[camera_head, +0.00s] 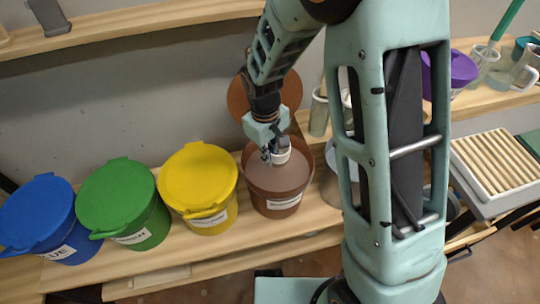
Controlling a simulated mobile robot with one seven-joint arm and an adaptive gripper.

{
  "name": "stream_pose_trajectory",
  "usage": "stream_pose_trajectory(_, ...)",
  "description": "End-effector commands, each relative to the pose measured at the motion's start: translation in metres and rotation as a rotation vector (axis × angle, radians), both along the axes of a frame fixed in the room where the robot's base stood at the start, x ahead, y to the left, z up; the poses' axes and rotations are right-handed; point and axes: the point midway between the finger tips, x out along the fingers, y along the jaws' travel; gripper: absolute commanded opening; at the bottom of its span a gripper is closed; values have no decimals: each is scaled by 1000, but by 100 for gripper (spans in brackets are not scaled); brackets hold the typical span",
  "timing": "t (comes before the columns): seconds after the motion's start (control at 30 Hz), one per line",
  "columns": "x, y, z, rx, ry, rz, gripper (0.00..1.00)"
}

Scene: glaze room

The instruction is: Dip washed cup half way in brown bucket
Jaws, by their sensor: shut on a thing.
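The brown bucket (279,199) stands open on the wooden bench, and brownish glaze (262,174) shows inside it. Its round brown lid stands raised behind it. My gripper (273,153) points down over the bucket and is shut on a pale cup (283,155). The cup is at or just above the glaze surface, near the back of the bucket. I cannot tell whether its lower part is in the glaze. The gripper hides part of the cup.
Lidded yellow (197,177), green (122,197) and blue (38,212) buckets stand in a row to the left. Grey cups stand behind the brown bucket to the right, partly behind my arm. A purple bucket (455,70) and a slatted rack (497,160) are farther right.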

Motion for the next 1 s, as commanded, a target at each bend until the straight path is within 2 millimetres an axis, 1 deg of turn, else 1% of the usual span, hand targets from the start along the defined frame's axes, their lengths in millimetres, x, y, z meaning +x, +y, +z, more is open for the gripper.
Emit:
stream_pose_trajectory(0.03, 1, 0, 8, 1, -2, 0, 0)
stream_pose_trajectory(0.1, 1, 0, 15, 1, -2, 0, 0)
stream_pose_trajectory(0.4, 0, 0, 46, 1, -1, -1, 0)
stream_pose_trajectory(0.5, 0, 0, 53, 1, -1, 0, 0)
stream_pose_trajectory(1.0, 0, 0, 52, 1, -1, 0, 0)
